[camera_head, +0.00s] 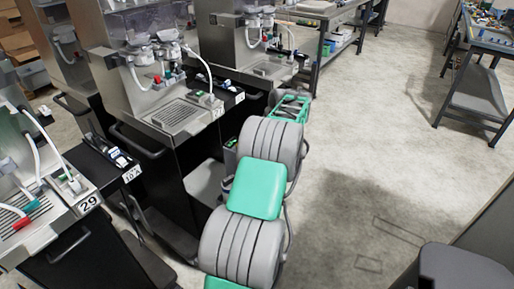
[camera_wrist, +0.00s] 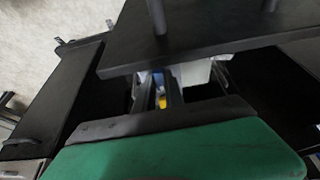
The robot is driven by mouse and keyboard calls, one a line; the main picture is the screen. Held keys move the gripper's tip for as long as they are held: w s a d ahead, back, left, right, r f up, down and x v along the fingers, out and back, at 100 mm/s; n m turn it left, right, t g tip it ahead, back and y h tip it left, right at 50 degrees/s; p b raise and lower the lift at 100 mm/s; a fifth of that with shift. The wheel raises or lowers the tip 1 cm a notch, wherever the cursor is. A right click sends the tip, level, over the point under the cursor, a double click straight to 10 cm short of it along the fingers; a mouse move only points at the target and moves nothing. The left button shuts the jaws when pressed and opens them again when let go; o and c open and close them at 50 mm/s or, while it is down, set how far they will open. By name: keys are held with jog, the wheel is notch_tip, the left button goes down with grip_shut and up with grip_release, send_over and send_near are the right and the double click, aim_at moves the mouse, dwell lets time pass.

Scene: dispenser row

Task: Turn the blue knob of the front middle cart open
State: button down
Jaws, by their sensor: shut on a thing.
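The front middle cart (camera_head: 150,158) is black, with a steel dispenser (camera_head: 150,75) on top and the number 27 on its tray edge. In the head view my grey and green arm hides the gripper's fingertips.
A cart numbered 29 (camera_head: 75,245) stands at the front left, and another dispenser cart (camera_head: 225,45) stands behind the middle one. A black slab (camera_wrist: 210,35) lies close above the fingers. The floor (camera_head: 360,140) right of my arm is clear. A bench (camera_head: 475,90) stands far right.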

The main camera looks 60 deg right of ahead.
jog(key=c, duration=1.4)
grip_release()
jog(key=shift+c, duration=0.2)
jog(key=v, duration=0.7)
jog(key=shift+r+p, duration=0.35)
jog(key=shift+p, duration=0.1)
